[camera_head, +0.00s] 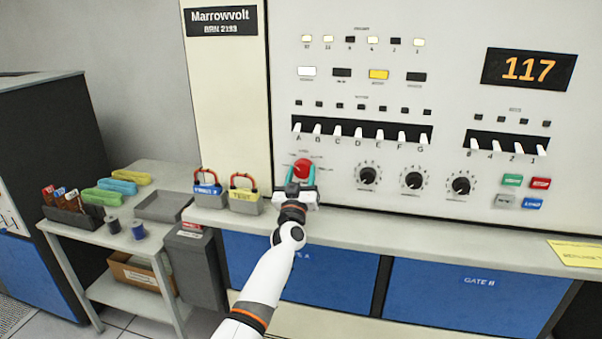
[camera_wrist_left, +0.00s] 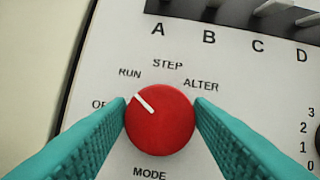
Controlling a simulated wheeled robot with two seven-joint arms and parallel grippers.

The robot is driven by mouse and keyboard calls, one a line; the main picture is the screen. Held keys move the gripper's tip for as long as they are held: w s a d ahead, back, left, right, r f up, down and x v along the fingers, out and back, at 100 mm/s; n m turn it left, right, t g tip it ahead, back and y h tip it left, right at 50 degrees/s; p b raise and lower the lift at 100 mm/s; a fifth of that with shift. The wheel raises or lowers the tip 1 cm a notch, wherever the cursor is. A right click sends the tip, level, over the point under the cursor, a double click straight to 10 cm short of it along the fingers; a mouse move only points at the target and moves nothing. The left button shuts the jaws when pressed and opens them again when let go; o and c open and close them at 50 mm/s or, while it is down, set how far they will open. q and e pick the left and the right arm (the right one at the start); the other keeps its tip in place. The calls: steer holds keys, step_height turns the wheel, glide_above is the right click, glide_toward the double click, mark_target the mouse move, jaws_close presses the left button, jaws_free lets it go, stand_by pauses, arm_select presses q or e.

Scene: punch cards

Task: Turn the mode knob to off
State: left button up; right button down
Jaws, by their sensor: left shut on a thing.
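The red mode knob (camera_wrist_left: 160,130) fills the middle of the left wrist view, above the word MODE. Its white pointer line is aimed up and left, close to RUN and slightly toward the OFF side. The OFF label at far left is partly covered by a finger. STEP and ALTER are readable. My left gripper (camera_wrist_left: 160,118) has its teal fingers on the left and right sides of the knob, shut on it. In the head view my left gripper (camera_head: 301,178) reaches the red knob (camera_head: 303,168) on the white panel. My right gripper is not in view.
A row of lettered switches (camera_head: 360,132) sits just above the knob, and black dials (camera_head: 368,175) lie to its right. A display (camera_head: 529,69) reads 117.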

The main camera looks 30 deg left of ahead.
arm_select(q)
steer(key=n+g+y+p, duration=0.1)
steer(key=n, duration=0.2)
steer(key=n+g+y+p, duration=0.1)
steer(key=n+p, duration=0.1)
steer(key=n, duration=0.2)
steer(key=shift+d+r+y, duration=0.1)
steer(key=shift+r+y, duration=0.05)
steer(key=shift+y, duration=0.25)
steer(key=shift+n+g+y+p, duration=0.4)
steer(key=shift+n+g+p, duration=0.15)
steer(key=shift+n, duration=0.85)
steer(key=o, duration=1)
steer(key=shift+c, duration=0.2)
